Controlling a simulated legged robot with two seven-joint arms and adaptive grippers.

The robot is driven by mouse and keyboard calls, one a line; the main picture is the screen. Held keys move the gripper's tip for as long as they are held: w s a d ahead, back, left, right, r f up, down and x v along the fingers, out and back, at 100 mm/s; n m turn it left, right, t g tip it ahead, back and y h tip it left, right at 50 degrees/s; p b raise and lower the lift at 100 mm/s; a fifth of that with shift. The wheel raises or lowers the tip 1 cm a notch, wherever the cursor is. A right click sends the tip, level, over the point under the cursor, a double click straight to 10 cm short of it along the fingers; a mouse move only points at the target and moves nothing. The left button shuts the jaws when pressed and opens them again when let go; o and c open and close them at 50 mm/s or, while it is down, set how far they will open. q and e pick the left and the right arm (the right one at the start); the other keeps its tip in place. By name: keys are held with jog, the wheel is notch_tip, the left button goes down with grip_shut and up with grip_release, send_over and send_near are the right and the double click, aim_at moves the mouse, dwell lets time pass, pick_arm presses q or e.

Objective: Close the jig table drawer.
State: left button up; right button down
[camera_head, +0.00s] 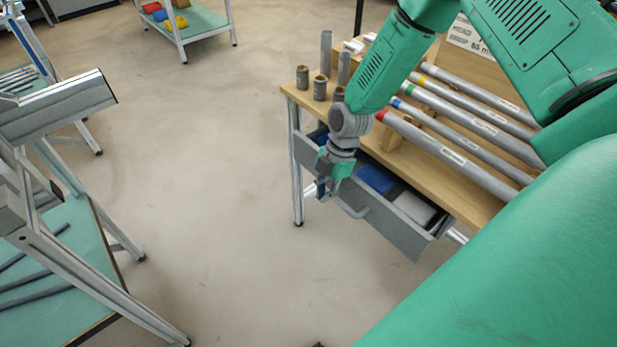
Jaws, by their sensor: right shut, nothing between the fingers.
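The jig table (470,200) has a light wooden top and stands at the right. Its grey drawer (395,228) is pulled out from under the top, and a blue item (377,179) and a pale item (414,207) show inside. The drawer's bar handle (352,210) is on its front face. My right gripper (322,188) is shut and empty, pointing down at the drawer front, left of the handle. I cannot tell whether it touches the front. The wrist hides part of the drawer. My left gripper is not in view.
Several grey tubes with coloured end bands (460,155) lie on the table top, and short metal cylinders (320,88) stand at its left corner. A metal frame stand (90,260) is at the left. A cart with coloured bins (195,22) is behind. The floor between is clear.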

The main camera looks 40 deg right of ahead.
jog(key=shift+d, duration=0.5)
jog(key=shift+a, duration=0.25)
jog(key=shift+a, duration=0.1)
